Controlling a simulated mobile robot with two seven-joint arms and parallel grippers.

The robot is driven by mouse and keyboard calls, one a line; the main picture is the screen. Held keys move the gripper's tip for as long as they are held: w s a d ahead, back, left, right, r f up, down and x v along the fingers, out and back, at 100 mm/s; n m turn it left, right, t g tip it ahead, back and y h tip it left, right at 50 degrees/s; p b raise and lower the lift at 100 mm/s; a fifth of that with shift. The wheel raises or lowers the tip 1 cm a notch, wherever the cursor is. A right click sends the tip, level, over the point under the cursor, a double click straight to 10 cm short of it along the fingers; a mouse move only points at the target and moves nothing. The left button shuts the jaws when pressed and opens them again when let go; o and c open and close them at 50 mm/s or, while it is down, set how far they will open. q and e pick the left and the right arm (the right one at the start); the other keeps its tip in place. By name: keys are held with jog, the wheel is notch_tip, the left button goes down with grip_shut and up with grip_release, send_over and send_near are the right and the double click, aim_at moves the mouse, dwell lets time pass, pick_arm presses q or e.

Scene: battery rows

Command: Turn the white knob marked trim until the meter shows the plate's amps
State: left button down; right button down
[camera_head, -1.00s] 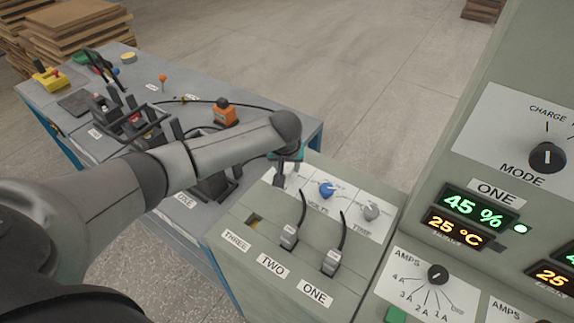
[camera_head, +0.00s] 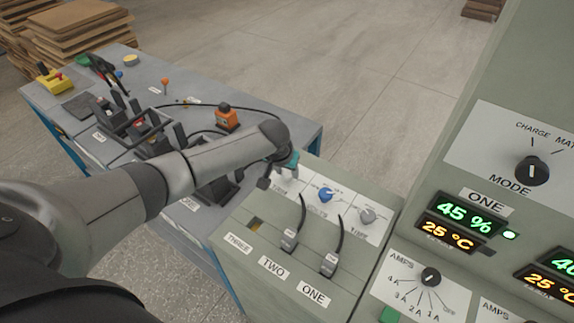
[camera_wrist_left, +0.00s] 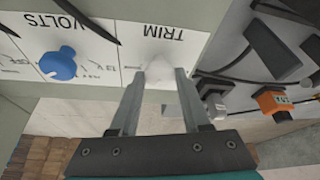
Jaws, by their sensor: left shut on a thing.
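The white trim knob (camera_wrist_left: 158,76) sits on a white panel under the printed word TRIM in the left wrist view. My left gripper (camera_wrist_left: 159,82) is shut on it, with one finger on each side. In the head view my left gripper (camera_head: 284,176) is at the left end of the knob panel (camera_head: 345,213), and my wrist mostly hides the knob. A blue volts knob (camera_head: 325,195) is beside it and also shows in the left wrist view (camera_wrist_left: 58,64). I cannot make out an amps meter or the plate. My right gripper is not in view.
A grey knob (camera_head: 367,215) is farther right on the panel. Two cable plugs (camera_head: 289,239) stand in front. A black amps selector (camera_head: 430,277), a mode knob (camera_head: 532,171) and lit displays (camera_head: 470,215) are on the cabinet. An orange device (camera_head: 227,117) is on the bench behind.

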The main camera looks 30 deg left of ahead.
pick_arm(q)
jog(key=shift+m, duration=0.4)
jog(key=shift+c, duration=1.8)
grip_release()
jog(key=p+v, duration=0.3)
jog(key=v, duration=1.2)
jog(key=shift+a+p, duration=0.15)
jog(key=shift+p, duration=0.2)
jog(key=shift+s, duration=0.1)
